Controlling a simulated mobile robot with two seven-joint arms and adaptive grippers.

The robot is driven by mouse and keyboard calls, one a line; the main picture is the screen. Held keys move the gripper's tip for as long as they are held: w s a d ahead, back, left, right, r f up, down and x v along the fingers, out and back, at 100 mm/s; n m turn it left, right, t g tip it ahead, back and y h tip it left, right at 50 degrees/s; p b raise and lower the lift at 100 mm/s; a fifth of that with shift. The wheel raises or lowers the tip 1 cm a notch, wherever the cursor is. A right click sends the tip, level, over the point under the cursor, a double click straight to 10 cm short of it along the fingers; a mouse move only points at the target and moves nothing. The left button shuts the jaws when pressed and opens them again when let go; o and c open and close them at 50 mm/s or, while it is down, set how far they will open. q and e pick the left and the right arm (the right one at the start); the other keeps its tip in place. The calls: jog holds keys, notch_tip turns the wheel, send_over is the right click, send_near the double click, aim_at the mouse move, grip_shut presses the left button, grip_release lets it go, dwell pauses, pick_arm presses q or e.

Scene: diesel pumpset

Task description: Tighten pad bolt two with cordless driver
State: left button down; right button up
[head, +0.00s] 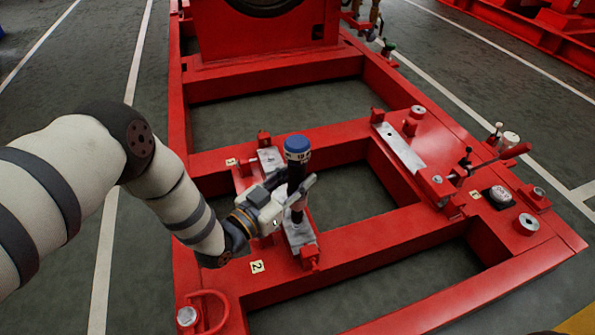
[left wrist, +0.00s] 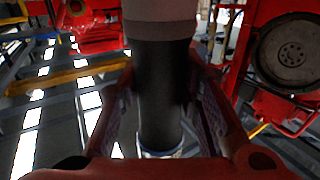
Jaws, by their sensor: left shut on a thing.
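My left gripper (head: 292,192) is shut on the cordless driver (head: 297,172), a dark upright tool with a blue top. The driver stands over the metal pad (head: 301,236) beside the label "2" (head: 257,267) on the red frame. Its lower end is close to the pad, but I cannot tell whether it touches a bolt. Pad bolt two cannot be made out there; the driver and gripper cover part of that area. In the left wrist view the dark driver body (left wrist: 162,85) sits between the two red fingers (left wrist: 165,110). My right gripper is not in view.
The red base frame (head: 330,130) has open bays showing the floor. A second metal pad (head: 400,147) lies to the right. A red upright structure (head: 262,35) rises at the back.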

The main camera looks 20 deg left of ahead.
aim_at(291, 192)
pick_arm(q)
jog(key=shift+f, duration=0.85)
jog(key=shift+r, duration=0.1)
jog(key=shift+f, duration=0.5)
dwell(0.4)
jog(key=shift+r, duration=0.25)
jog(key=shift+f, duration=0.5)
dwell(1.1)
